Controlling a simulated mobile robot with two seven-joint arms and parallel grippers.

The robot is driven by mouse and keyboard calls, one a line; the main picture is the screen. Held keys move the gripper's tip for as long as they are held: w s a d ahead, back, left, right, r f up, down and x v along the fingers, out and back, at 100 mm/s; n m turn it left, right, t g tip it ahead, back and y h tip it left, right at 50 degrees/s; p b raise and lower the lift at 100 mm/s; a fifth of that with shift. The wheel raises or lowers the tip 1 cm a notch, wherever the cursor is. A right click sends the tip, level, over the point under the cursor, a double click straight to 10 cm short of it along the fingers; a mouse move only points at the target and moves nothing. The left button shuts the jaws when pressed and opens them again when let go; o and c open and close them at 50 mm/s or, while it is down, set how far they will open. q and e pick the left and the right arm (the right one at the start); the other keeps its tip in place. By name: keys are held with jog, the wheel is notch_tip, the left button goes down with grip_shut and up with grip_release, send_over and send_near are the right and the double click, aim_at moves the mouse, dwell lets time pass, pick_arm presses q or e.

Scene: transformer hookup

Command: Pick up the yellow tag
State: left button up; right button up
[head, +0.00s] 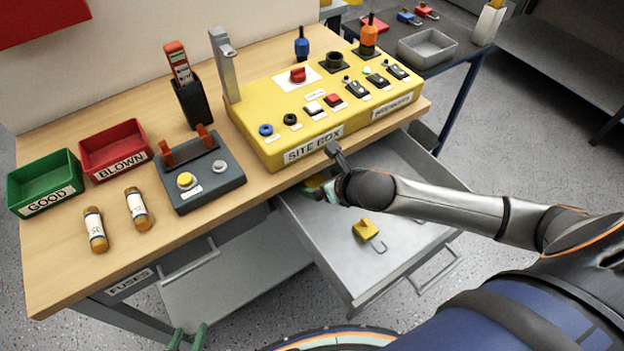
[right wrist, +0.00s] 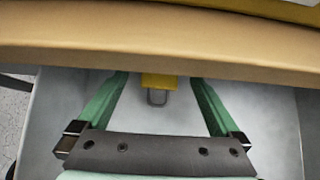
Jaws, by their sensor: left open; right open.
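A yellow piece with a grey loop (head: 364,229) lies on the bare floor of the open drawer (head: 350,270). It looks like a tag or a padlock. More yellow (head: 314,184) shows beside my right gripper (head: 326,189), near the table edge and mostly hidden. In the right wrist view a yellow piece with a grey loop (right wrist: 158,82) sits between the green fingertips of the right gripper (right wrist: 160,78), partly under the table edge. The fingers are apart and not closed on it. Only green fingers of my left gripper (head: 187,338) show at the bottom, open and empty.
The wooden tabletop edge (right wrist: 160,48) overhangs the drawer's back. The drawer's front half has free room.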

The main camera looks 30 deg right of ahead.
jog(key=shift+x, duration=1.05)
jog(key=c, duration=1.4)
jog(key=shift+c, duration=0.2)
jog(key=shift+s+r, duration=0.1)
jog(key=shift+s+d+r, duration=0.15)
jog(key=shift+s+r, duration=0.15)
jog(key=shift+r, duration=0.1)
jog(key=s+r+p, duration=0.1)
jog(key=s+r, duration=0.2)
jog(key=s, duration=0.3)
jog(key=s+d+r, duration=0.1)
jog(key=s+r, duration=0.3)
jog(key=s, duration=0.3)
jog(key=shift+d+p, duration=0.35)
jog(key=shift+p, duration=0.05)
